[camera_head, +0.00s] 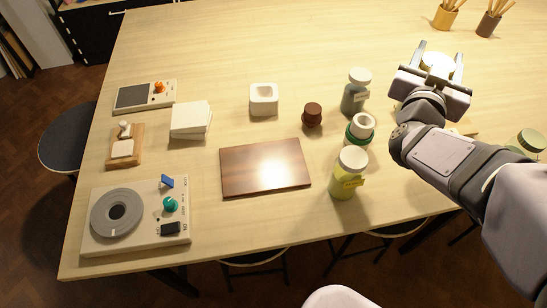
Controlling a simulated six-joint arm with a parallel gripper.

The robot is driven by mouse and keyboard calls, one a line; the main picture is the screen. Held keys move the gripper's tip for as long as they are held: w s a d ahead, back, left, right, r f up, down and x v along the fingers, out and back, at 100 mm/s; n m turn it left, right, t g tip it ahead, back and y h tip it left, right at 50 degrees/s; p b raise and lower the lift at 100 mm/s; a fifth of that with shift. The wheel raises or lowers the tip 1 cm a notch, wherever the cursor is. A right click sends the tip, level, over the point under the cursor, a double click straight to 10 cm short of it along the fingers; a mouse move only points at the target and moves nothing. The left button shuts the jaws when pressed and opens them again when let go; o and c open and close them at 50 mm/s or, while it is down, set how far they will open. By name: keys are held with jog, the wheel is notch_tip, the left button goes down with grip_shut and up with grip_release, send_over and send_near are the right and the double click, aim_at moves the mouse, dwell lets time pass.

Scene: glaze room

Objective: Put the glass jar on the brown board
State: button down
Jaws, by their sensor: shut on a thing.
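The brown board (240,179) lies flat on the table, left of the middle, with nothing on it. My gripper (440,56) is at the upper right, far from the board. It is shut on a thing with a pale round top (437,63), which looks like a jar. The thing's body is mostly hidden by my gripper.
A small dark brown knobbed object (312,115) and a white square dish (264,99) stand behind the board. White tiles (190,119) and a turntable device (145,238) lie to its left. A green-lidded jar (529,142) is at the right edge. Brush pots (445,17) stand behind.

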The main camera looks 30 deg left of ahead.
jog(key=s+a+n+g+y+b, duration=0.1)
jog(key=s+a+n+g+y, duration=0.3)
jog(key=s+a, duration=0.85)
jog(key=s+a+n+t+y, duration=0.15)
jog(key=s+a+y, duration=0.35)
jog(key=s+a, duration=0.75)
jog(key=w+a+f, duration=0.1)
jog(key=f, duration=0.6)
jog(key=w+a+f, duration=0.2)
jog(key=f, duration=0.6)
jog(key=shift+n+g+p, duration=0.35)
jog(key=shift+n+p, duration=0.05)
jog(key=shift+n, duration=0.05)
jog(key=shift+a, duration=0.1)
jog(key=c, duration=0.8)
grip_release()
jog(key=shift+f, duration=0.15)
jog(key=shift+s, duration=0.1)
jog(key=shift+b+v, duration=2.4)
jog(key=shift+v, duration=3.6)
